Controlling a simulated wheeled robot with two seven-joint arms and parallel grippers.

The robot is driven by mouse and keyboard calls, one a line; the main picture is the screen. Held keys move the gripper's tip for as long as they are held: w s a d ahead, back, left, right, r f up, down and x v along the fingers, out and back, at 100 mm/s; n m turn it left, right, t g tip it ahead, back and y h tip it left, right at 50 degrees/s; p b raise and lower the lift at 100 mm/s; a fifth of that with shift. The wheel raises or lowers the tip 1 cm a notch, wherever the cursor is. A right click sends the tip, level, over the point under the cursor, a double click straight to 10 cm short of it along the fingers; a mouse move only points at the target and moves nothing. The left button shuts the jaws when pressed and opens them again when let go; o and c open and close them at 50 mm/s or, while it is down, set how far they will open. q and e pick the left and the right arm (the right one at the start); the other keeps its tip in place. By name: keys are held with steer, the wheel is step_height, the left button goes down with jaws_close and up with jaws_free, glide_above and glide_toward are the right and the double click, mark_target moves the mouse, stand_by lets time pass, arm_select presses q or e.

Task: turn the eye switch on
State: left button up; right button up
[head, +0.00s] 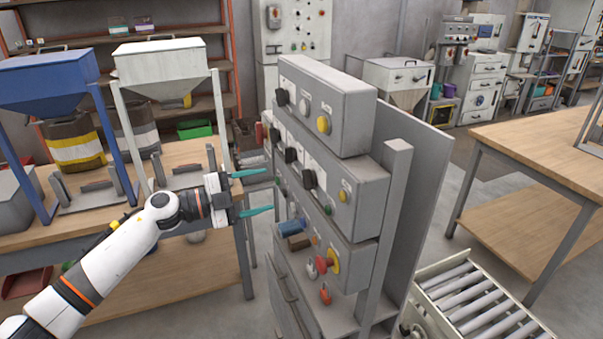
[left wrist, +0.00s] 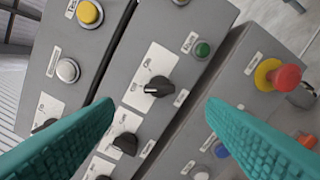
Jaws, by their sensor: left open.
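The grey control panel (head: 352,190) has stacked boxes with several black rotary switches. Its labels are too small to read, so I cannot tell which is the eye switch. My left gripper (head: 271,190) is open and empty, left of the panel, its teal fingers pointing at the panel. In the left wrist view the fingertips (left wrist: 160,102) stand apart, with a black rotary switch (left wrist: 159,87) showing between them and more black switches (left wrist: 125,145) below it. That switch looks like the lowest black knob on the middle box (head: 309,179). I see no contact. My right gripper is out of view.
A red emergency knob on yellow (left wrist: 277,77) and a green button (left wrist: 202,48) are near the fingers' line. Padlocks (head: 325,293) hang low on the panel. The wooden bench (head: 170,270) with hoppers stands left, a roller conveyor (head: 470,300) right.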

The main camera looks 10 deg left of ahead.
mark_target(303, 180)
arm_select(q)
steer(key=p+x, duration=0.2)
steer(key=x, duration=0.7)
steer(key=shift+w+d+r, duration=0.1)
steer(key=shift+w, duration=0.05)
steer(key=shift+w+d, duration=0.2)
steer(key=shift+d, duration=0.15)
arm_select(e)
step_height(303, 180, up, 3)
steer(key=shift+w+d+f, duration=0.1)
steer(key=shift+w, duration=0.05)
